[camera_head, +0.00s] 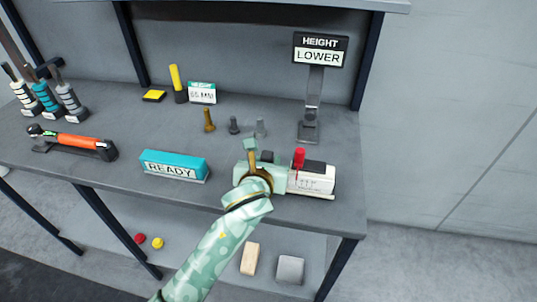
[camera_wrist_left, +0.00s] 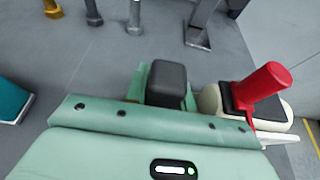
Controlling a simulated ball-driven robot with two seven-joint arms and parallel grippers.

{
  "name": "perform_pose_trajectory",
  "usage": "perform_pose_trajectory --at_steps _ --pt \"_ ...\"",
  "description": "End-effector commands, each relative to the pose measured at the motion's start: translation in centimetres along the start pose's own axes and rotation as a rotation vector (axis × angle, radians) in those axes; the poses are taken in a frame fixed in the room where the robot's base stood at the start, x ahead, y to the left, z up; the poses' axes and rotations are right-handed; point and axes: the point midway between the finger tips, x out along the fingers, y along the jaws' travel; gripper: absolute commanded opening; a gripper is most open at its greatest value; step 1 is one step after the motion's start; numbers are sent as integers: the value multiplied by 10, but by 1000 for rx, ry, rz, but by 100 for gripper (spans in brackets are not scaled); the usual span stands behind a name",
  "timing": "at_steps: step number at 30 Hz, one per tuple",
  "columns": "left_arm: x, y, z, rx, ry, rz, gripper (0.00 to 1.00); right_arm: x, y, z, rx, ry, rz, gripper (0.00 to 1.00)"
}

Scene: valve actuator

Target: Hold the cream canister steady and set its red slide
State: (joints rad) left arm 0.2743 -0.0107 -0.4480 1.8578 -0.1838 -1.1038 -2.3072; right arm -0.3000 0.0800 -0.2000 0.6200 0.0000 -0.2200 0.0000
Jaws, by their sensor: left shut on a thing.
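The cream canister (camera_head: 318,182) lies at the front right of the grey bench. Its red slide (camera_head: 298,158) stands up from a dark panel on its top. In the left wrist view the slide (camera_wrist_left: 262,82) leans at the right, with part of the cream body (camera_wrist_left: 210,98) beside it. My left gripper (camera_head: 262,160) is at the canister's left end, shut on it; its palm and fingers hide that end and the contact. A dark finger block (camera_wrist_left: 166,85) shows in the wrist view. My right gripper is in neither view.
A sign (camera_head: 320,50) reading HEIGHT LOWER stands behind the canister. A teal READY block (camera_head: 174,165) lies to the left. Several small pegs stand behind the gripper, near a 65 MM card (camera_head: 202,92). An orange-handled tool (camera_head: 75,142) lies far left.

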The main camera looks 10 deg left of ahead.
Motion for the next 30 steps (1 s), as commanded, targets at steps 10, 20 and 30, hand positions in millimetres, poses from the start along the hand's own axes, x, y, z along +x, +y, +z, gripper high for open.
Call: perform_pose_trajectory --at_steps 10,20,30 --pt "3 0 -6 -2 -3 -2 0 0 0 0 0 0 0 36" --pt "3 0 -8 -1 -3 -1 0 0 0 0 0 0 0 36" --pt "5 0 -12 -2 -3 -2 0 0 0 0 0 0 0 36"
